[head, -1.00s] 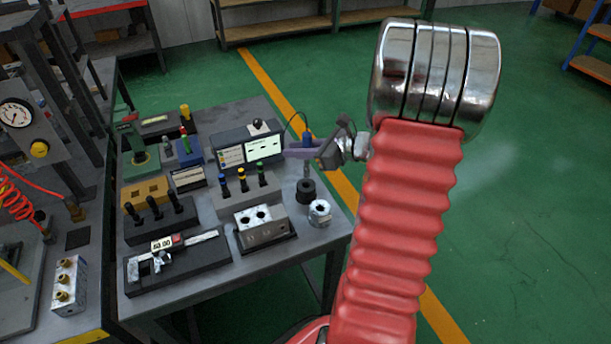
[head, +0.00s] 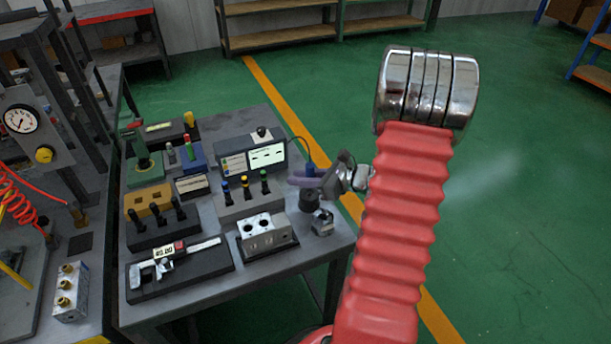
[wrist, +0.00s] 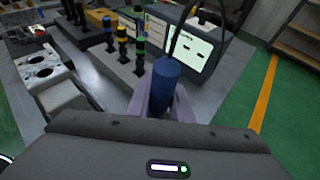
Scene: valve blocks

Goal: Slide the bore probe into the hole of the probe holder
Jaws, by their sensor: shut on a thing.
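The bore probe (head: 310,169) has a blue body with a dark cable running to the gauge display unit (head: 252,153). My gripper (head: 308,180), with lilac fingers, is shut on the probe. In the wrist view the blue probe (wrist: 166,82) stands between the fingers (wrist: 160,108). The probe holder (head: 309,202) is a dark round block near the table's right edge, directly below my gripper in the head view. The probe's lower shaft is hidden behind my fingers, and I cannot tell whether its tip is inside the hole.
A shiny metal ring (head: 322,223) stands just in front of the holder. A metal block with two bores (head: 263,232) and a rack of several coloured-top plugs (head: 244,203) lie to the left. A caliper (head: 175,257) rests in its dark tray. Open green floor lies right of the table.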

